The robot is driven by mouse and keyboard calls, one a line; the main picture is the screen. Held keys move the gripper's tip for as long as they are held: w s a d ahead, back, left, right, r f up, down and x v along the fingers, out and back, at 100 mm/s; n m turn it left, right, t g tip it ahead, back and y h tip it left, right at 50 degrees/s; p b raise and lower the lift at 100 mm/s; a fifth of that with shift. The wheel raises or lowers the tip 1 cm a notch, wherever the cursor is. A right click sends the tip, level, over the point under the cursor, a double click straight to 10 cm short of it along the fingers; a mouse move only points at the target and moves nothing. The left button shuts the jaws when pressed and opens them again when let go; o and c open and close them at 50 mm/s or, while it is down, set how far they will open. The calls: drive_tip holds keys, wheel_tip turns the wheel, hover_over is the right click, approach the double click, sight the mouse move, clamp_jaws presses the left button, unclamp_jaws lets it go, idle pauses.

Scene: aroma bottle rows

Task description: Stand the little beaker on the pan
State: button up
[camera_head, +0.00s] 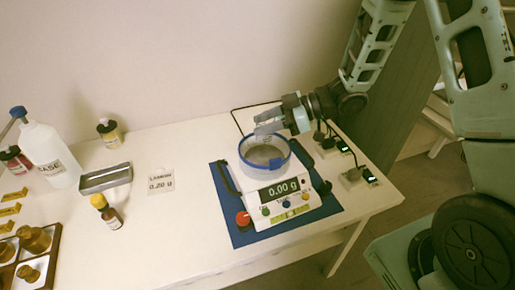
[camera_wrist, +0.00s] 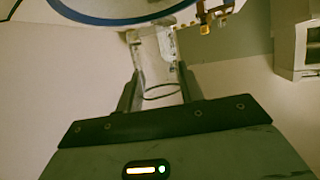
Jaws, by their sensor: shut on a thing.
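My gripper (camera_head: 268,127) reaches in from the right over the back of the balance (camera_head: 287,192). In the wrist view its two fingers (camera_wrist: 156,88) are closed on a small clear beaker (camera_wrist: 154,62). The beaker's outline is faint, and in the head view I cannot make it out clearly from the fingers. The balance has a round clear shield with a blue rim (camera_head: 243,152) around the grey pan (camera_head: 264,156). The display reads 0.00 g. The fingers are at the shield's back rim; whether the beaker touches the pan cannot be told.
The balance stands on a blue mat (camera_head: 236,234). Left of it are a card reading 0.20 g (camera_head: 160,184), a metal tray (camera_head: 105,178), a yellow-capped bottle (camera_head: 110,215), a BASE bottle (camera_head: 48,152) and a wooden rack (camera_head: 52,236). Small devices with cables (camera_head: 352,178) lie at right.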

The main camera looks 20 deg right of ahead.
wheel_tip(320, 180, down, 7)
drive_tip(key=shift+r, duration=0.15)
idle(0.4)
drive_tip(key=shift+f, duration=0.2)
drive_tip(key=o, duration=1)
drive_tip(key=shift+r, duration=0.15)
